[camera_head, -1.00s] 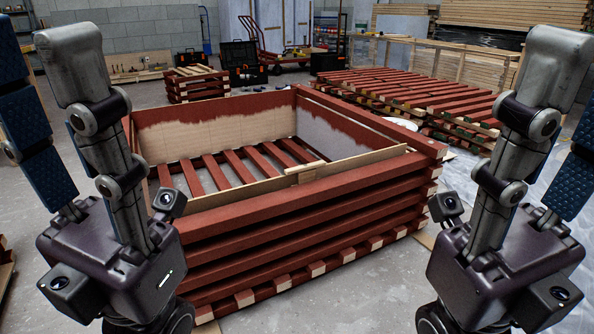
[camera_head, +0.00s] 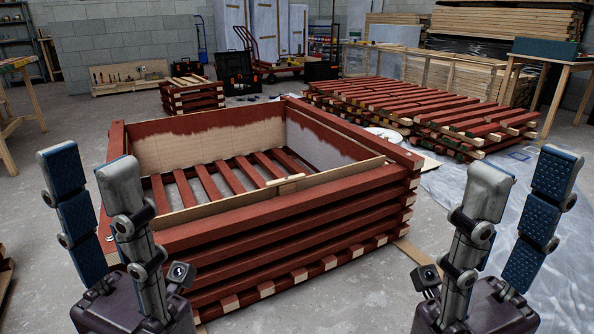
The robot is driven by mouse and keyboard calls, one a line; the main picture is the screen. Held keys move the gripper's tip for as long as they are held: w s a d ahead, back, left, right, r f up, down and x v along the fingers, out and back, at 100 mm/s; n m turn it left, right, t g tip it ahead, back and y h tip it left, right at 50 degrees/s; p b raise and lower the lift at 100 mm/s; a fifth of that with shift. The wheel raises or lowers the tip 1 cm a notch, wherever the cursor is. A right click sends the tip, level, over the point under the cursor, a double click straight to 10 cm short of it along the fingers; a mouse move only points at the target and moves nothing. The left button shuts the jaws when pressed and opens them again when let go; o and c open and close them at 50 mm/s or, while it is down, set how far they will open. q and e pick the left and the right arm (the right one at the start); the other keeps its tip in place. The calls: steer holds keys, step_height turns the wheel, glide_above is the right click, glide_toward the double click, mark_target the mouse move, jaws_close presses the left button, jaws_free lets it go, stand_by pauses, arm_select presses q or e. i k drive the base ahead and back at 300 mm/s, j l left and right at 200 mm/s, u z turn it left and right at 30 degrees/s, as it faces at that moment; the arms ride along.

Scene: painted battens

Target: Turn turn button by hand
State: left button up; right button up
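A small pale wooden turn button (camera_head: 285,181) sits at the top edge of the light front panel of the red slatted crate (camera_head: 270,238), near the panel's middle. It looks roughly in line with the panel's edge. What fixes it is too small to tell. My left gripper (camera_head: 92,165) is upright at the lower left, its two blue-padded fingers spread and empty. My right gripper (camera_head: 523,168) is upright at the lower right, also spread and empty. Both are well apart from the button, one on each side of the crate in the picture.
A low stack of red slatted panels (camera_head: 425,108) lies behind the crate to the right. Plastic sheeting (camera_head: 490,190) covers floor at the right. A work table (camera_head: 555,65) stands far right, and a smaller red stack (camera_head: 192,95) behind. Grey floor is open at the left.

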mark_target(291, 179)
steer(key=i+l, duration=0.15)
steer(key=i, duration=0.15)
steer(key=i+l, duration=0.1)
steer(key=i, duration=0.25)
steer(key=i+j+z, duration=0.15)
steer(key=i, duration=0.9)
